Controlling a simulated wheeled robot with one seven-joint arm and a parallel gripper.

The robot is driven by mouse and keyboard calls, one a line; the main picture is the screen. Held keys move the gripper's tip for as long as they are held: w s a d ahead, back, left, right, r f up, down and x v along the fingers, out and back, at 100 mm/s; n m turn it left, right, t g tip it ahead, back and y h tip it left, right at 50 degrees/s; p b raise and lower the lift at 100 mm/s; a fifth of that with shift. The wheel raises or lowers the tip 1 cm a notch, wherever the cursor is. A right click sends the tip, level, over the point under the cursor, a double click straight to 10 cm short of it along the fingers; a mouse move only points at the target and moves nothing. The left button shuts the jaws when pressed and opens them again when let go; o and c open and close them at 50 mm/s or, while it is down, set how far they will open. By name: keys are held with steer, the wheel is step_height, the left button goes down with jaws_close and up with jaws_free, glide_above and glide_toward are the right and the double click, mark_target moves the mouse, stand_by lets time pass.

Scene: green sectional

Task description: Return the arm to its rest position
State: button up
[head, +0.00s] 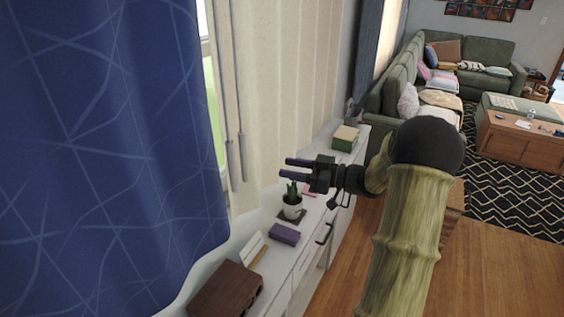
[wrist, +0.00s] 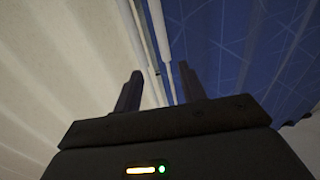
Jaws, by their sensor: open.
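My gripper (head: 297,169) is at the end of my outstretched arm in the head view, above the white cabinet and pointing left toward the curtains. Its two dark fingers are apart with nothing between them. The wrist view also shows the gripper (wrist: 159,90) open and empty, facing the cream curtain (wrist: 50,75) and the blue curtain (wrist: 250,50). In the head view a small potted plant (head: 292,208) stands on the cabinet just below the fingers. I cannot tell how large the gap between them is.
The white cabinet (head: 300,262) runs under the window with a purple box (head: 285,233), a brown box (head: 226,290) and a green-and-tan box (head: 345,138) on it. The blue curtain (head: 110,150) hangs close at left. A green sofa (head: 400,85) stands beyond. Wood floor (head: 500,280) is clear at right.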

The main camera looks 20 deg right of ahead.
steer(key=w+a+f+m+t+h, duration=0.15)
steer(key=a+f+m+h, duration=0.45)
steer(key=h, duration=0.6)
steer(key=s+a+f+m+g, duration=0.1)
steer(key=s+a+g, duration=0.1)
steer(key=s, duration=0.5)
steer(key=s+a+f+m+g+h, duration=0.1)
steer(key=s+g, duration=0.3)
steer(key=s, duration=0.4)
steer(key=s+a+f+m+g+h, duration=0.1)
steer(key=s+a+f+m+g, duration=0.1)
steer(key=s, duration=0.6)
steer(key=shift+s+a+f+g, duration=0.15)
steer(key=shift+a+f+g, duration=0.45)
steer(key=shift+g, duration=0.35)
